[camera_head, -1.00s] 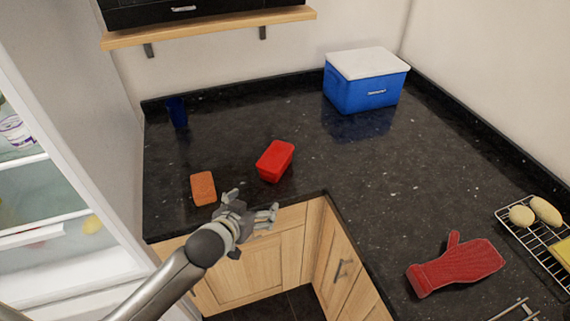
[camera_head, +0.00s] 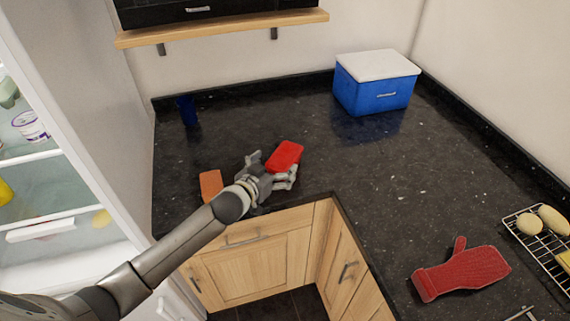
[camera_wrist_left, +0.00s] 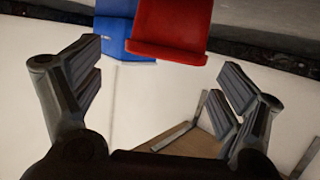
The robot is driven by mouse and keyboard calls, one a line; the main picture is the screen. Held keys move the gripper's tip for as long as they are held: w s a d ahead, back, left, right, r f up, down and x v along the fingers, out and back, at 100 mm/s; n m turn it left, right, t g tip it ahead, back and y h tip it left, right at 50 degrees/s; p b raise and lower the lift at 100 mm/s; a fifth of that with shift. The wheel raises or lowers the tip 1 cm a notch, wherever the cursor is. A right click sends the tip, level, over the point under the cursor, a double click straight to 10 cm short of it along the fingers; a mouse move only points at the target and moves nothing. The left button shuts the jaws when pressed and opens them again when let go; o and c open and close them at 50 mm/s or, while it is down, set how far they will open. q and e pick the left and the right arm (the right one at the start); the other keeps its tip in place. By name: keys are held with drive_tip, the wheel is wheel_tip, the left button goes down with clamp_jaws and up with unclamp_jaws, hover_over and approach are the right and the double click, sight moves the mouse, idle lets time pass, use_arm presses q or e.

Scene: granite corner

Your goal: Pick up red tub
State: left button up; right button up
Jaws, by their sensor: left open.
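The red tub (camera_head: 286,154) sits on the dark granite counter near its inner front corner. My left gripper (camera_head: 272,169) is at the tub's near side, its open fingers spread and the near end of the tub partly hidden by them. In the left wrist view the red tub (camera_wrist_left: 172,30) shows at the top, beyond and between the two spread fingers of the left gripper (camera_wrist_left: 160,78). Nothing is between the fingers; I cannot tell whether they touch the tub. My right gripper is not in view.
An orange block (camera_head: 211,184) lies just left of my left gripper. A blue cooler with a white lid (camera_head: 376,92) and a blue cup (camera_head: 187,111) stand farther back. A red oven mitt (camera_head: 462,273) and a wire rack (camera_head: 541,240) are at right. The counter between is clear.

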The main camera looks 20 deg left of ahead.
sight(281, 160)
use_arm(q)
drive_tip(key=shift+w, duration=0.35)
drive_tip(key=shift+f+p+x, duration=0.15)
drive_tip(key=shift+p+x, duration=0.25)
drive_tip(key=shift+x, duration=0.75)
drive_tip(key=shift+f+p+x, duration=0.15)
drive_tip(key=shift+p+x, duration=0.2)
drive_tip(key=shift+x, duration=0.75)
drive_tip(key=shift+a, duration=0.1)
drive_tip(key=c, duration=1.3)
